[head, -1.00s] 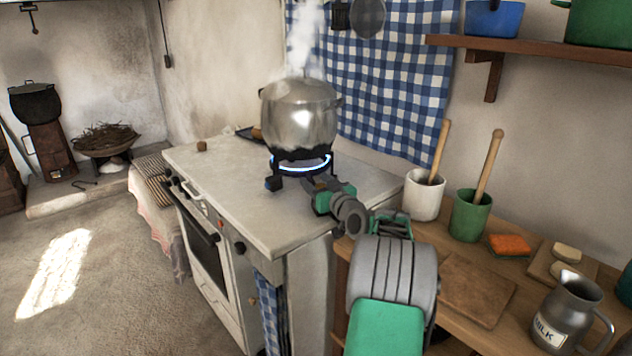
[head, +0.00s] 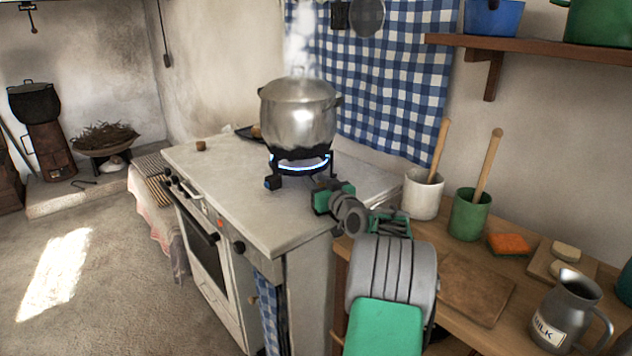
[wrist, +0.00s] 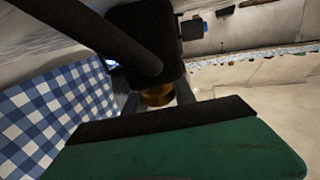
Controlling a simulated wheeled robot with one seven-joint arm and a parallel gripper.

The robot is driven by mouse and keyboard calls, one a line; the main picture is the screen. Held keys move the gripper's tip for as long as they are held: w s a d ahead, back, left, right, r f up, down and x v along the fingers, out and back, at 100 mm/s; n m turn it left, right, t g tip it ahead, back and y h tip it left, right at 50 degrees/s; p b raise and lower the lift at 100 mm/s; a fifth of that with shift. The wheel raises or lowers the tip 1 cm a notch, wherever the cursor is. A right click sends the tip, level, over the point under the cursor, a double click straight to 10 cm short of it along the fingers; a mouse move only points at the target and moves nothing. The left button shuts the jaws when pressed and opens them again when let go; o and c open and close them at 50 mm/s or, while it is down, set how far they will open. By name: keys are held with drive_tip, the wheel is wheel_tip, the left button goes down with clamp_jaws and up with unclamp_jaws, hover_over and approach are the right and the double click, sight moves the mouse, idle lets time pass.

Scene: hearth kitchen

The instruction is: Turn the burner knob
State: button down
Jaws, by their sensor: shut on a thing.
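The burner (head: 276,167) is a dark stand on the stove top with a blue-white flame ring lit. A large steaming metal pot (head: 300,108) stands on it. My gripper (head: 320,183) reaches in from the right, low beside the burner. In the wrist view, a small brass-coloured knob (wrist: 158,95) sits between the two grey fingers of my gripper (wrist: 156,101), which are shut on it. The dark burner body (wrist: 145,40) is just beyond. In the head view the knob is hidden behind my gripper.
The pale stove top (head: 225,180) is mostly clear at the left. A white pot (head: 421,199) and a green pot (head: 468,218) with wooden handles stand on the right counter, near my arm. A blue checked cloth (head: 385,90) hangs behind.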

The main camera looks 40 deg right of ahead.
drive_tip(key=shift+f+n+y+b, duration=0.3)
drive_tip(key=shift+y+b, duration=0.1)
drive_tip(key=shift+b, duration=0.65)
drive_tip(key=shift+f+n+y+b, duration=0.15)
drive_tip(key=shift+n+y+b, duration=0.35)
drive_tip(key=shift+y+b, duration=0.4)
drive_tip(key=n+y, duration=0.1)
drive_tip(key=r+y, duration=0.1)
drive_tip(key=shift+a+n+y, duration=0.3)
drive_tip(key=shift+n, duration=0.1)
drive_tip(key=shift+a+n+y, duration=0.3)
drive_tip(key=shift+n+y, duration=0.3)
drive_tip(key=shift+y, duration=0.4)
drive_tip(key=c, duration=1)
unclamp_jaws()
drive_tip(key=shift+c, duration=0.2)
